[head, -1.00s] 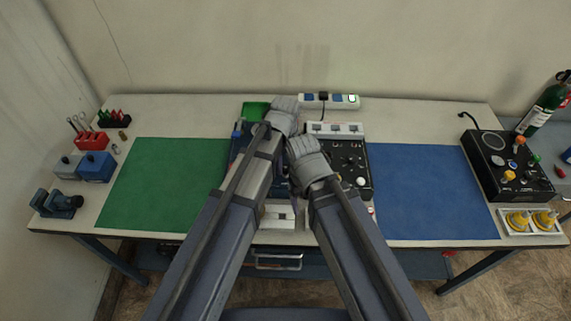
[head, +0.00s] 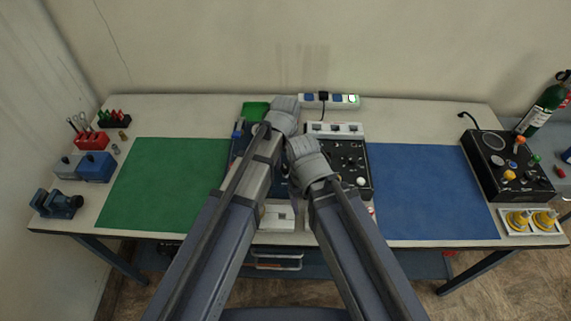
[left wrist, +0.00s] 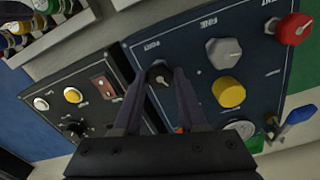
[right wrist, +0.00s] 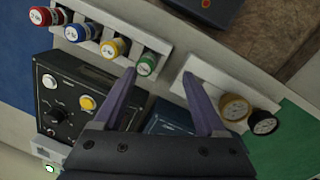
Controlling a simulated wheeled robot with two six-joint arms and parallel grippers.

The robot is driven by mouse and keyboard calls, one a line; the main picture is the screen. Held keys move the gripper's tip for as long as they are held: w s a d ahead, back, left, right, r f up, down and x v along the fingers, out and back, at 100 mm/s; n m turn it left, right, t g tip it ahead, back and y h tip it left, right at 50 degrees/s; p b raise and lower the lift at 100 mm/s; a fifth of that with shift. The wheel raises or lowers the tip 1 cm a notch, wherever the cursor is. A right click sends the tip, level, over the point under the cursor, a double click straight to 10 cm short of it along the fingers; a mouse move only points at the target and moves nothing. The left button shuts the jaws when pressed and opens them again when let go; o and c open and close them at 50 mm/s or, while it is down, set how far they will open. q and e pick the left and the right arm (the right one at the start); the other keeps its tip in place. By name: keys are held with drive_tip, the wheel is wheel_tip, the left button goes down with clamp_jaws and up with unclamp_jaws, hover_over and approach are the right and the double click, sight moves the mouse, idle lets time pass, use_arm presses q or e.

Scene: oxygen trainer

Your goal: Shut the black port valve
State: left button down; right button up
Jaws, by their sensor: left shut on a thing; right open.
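The black port valve knob (left wrist: 159,76) sits near the corner of the dark blue panel (left wrist: 193,84), below the "PORT" label, in the left wrist view. My left gripper (left wrist: 160,72) is shut on this knob, with a finger on each side of it. In the head view my left gripper (head: 285,108) hides that part of the panel. My right gripper (head: 301,147) is lower and to the right, and in the right wrist view (right wrist: 167,75) its fingers are wide apart and empty.
Beside the black knob are a grey knob (left wrist: 223,52), a yellow knob (left wrist: 229,92) and a red knob (left wrist: 293,29). A black box (left wrist: 80,103) with buttons adjoins the panel. Green (head: 165,185) and blue (head: 428,190) mats lie clear on either side.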

sight(286, 167)
use_arm(q)
drive_tip(key=m, duration=0.5)
drive_tip(key=shift+m, duration=0.4)
idle(0.4)
drive_tip(key=shift+c, duration=2.3)
unclamp_jaws()
wheel_tip(286, 167, up, 8)
drive_tip(key=p, duration=0.8)
drive_tip(key=shift+f, duration=0.1)
use_arm(e)
wheel_tip(286, 167, up, 8)
drive_tip(key=shift+f, duration=0.15)
